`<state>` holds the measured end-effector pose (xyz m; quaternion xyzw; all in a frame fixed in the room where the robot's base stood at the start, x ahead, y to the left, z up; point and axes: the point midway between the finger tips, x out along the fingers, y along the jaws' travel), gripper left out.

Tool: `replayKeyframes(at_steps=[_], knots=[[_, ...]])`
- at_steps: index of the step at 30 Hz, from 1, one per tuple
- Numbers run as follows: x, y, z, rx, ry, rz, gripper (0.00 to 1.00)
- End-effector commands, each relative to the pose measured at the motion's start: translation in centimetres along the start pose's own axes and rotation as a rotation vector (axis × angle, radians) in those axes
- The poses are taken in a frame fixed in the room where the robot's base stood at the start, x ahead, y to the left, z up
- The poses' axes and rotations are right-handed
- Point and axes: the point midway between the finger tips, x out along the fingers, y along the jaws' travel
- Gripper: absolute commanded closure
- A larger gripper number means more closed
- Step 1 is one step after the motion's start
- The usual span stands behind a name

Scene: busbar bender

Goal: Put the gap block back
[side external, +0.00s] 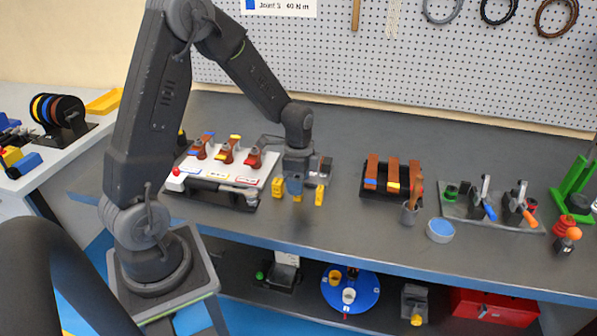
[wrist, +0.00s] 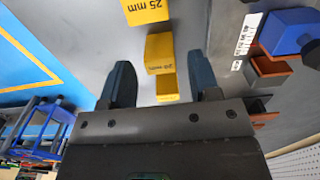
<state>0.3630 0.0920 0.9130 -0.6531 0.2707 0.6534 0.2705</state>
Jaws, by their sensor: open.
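Yellow gap blocks stand on the grey bench below my gripper. In the wrist view one block is marked 25 mm (wrist: 145,10), a middle one appears marked 20 mm (wrist: 160,52), and a smaller one (wrist: 168,90) shows between the fingers with no readable mark. In the side view yellow blocks show at the left (side external: 277,188) and right (side external: 319,196) of my gripper (side external: 296,189). My gripper, also in the wrist view (wrist: 162,80), is open, its dark blue fingers apart. I cannot tell whether the smallest block is at fingertip depth.
A white-topped bender fixture (side external: 222,180) with copper bars and red parts stands left of my gripper. A rack of copper bars (side external: 392,178), a grey cup (side external: 409,213) and a blue round lid (side external: 440,230) are to the right. The bench's front edge is close.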

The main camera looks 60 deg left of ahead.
Motion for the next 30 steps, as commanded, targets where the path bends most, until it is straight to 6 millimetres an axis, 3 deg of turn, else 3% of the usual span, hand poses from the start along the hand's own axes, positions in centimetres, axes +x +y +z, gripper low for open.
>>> replayKeyframes(at_steps=[5,15,23,26,30], knots=[[-2.3,-0.1,0.0,0.000,0.003,-0.006,0.44],[-9.3,-0.1,0.0,0.000,0.002,-0.005,0.44],[-12.0,0.1,0.0,-0.002,0.001,-0.003,0.44],[-13.2,1.0,-0.3,-0.030,0.011,-0.023,0.44],[-16.1,4.6,-1.0,-0.149,0.059,-0.093,0.44]])
